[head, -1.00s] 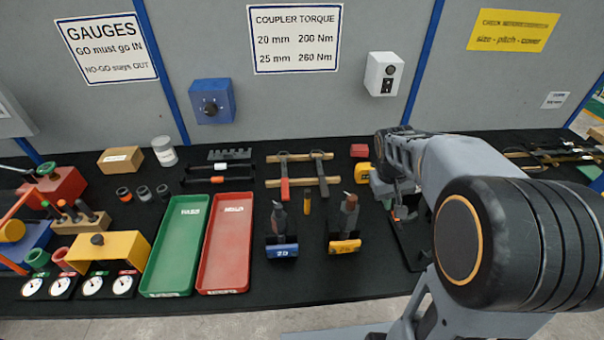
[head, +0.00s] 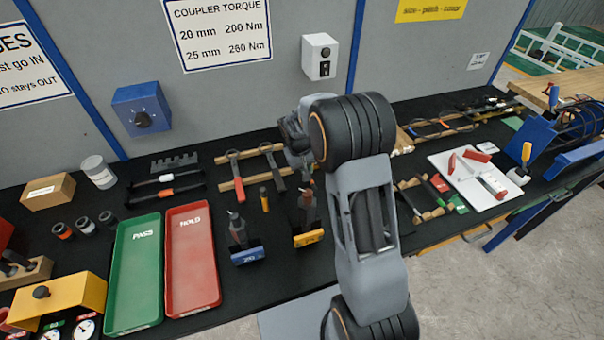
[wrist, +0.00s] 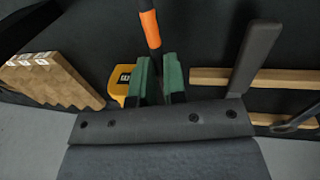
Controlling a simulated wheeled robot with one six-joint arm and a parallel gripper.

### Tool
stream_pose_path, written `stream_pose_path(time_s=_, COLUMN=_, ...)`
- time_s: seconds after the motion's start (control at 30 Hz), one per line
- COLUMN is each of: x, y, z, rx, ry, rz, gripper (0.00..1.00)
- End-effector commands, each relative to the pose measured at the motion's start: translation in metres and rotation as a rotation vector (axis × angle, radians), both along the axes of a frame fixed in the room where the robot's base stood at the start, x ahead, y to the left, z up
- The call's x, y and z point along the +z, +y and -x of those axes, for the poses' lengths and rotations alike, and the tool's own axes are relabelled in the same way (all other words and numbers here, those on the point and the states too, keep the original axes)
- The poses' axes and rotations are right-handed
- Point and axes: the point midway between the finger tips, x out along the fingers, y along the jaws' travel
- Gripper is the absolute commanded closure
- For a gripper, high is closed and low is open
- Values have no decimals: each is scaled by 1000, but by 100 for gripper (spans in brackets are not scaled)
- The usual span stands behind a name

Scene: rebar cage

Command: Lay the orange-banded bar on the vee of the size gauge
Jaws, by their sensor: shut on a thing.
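The orange-banded bar (wrist: 149,28), dark with an orange band, is held between the green-padded fingers of my gripper (wrist: 158,78) in the wrist view. It runs up and away to the top edge of that view. My gripper is shut on it. In the head view my arm hides the gripper and most of the bar. I cannot clearly pick out the size gauge or its vee in either view.
A yellow block (wrist: 121,83) is just left of the fingers, with a stepped wooden stack (wrist: 50,75) beyond. Wooden strips (wrist: 215,77) with dark-handled tools lie right. In the head view, green (head: 115,290) and red (head: 175,285) trays and two stands (head: 247,255) occupy the bench.

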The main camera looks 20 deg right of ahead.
Motion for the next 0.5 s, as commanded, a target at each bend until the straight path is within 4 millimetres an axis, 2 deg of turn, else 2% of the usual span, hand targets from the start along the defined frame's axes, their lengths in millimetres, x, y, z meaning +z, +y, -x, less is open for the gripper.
stream_pose_path(time_s=0.37, x=-17, y=6, z=-14, rx=2, ry=0, rz=0, gripper=100)
stream_pose_path(time_s=0.5, x=-34, y=6, z=-14, rx=1, ry=2, rz=0, gripper=100)
